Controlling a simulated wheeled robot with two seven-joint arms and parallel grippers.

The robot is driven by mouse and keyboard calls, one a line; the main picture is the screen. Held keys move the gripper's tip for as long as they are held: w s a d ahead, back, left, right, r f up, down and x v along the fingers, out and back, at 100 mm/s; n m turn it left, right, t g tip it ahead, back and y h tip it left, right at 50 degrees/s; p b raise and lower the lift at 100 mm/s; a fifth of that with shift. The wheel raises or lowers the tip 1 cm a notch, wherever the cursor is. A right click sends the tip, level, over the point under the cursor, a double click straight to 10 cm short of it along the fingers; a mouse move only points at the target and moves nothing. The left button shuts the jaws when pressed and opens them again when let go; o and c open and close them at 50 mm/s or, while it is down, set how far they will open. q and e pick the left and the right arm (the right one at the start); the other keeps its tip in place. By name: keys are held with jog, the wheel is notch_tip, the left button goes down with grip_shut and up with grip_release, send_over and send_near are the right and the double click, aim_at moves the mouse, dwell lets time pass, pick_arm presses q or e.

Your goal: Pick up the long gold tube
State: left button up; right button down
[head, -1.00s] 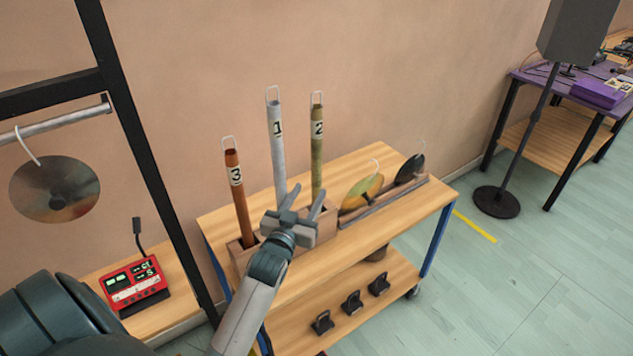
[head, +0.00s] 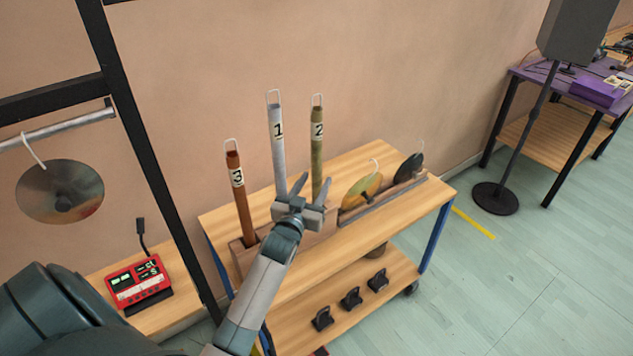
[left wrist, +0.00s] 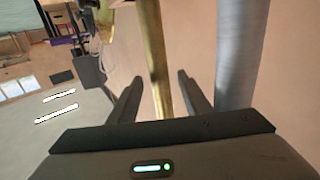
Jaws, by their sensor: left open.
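The long gold tube (head: 317,150), labelled 2, stands upright in a wooden holder (head: 246,262) on the cart, with a wire loop at its top. My left gripper (head: 312,186) is open in front of the tube's lower part. In the left wrist view the gold tube (left wrist: 155,60) shows between the two open fingers (left wrist: 160,95), beyond them; I cannot tell if it touches either. The silver tube (head: 277,140), labelled 1, stands just left of it and shows right of the fingers in the left wrist view (left wrist: 241,55). My right gripper is not in view.
A copper tube (head: 240,195), labelled 3, stands left in the holder. Leaf-shaped pieces (head: 362,190) sit in a rack on the cart top (head: 400,215). A black frame with a hanging disc (head: 60,192) and a red device (head: 138,283) are at left.

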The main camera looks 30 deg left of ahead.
pick_arm(q)
jog(key=shift+c, duration=0.6)
grip_shut()
jog(key=shift+r, duration=0.1)
jog(key=shift+r, duration=0.1)
notch_tip(320, 180, up, 18)
jog(key=b, duration=0.3)
jog(key=p, duration=0.5)
send_near(314, 125)
jog(key=v, duration=0.5)
jog(key=shift+p+v, duration=1.1)
jog(key=shift+v, duration=0.6)
jog(key=shift+d, duration=0.15)
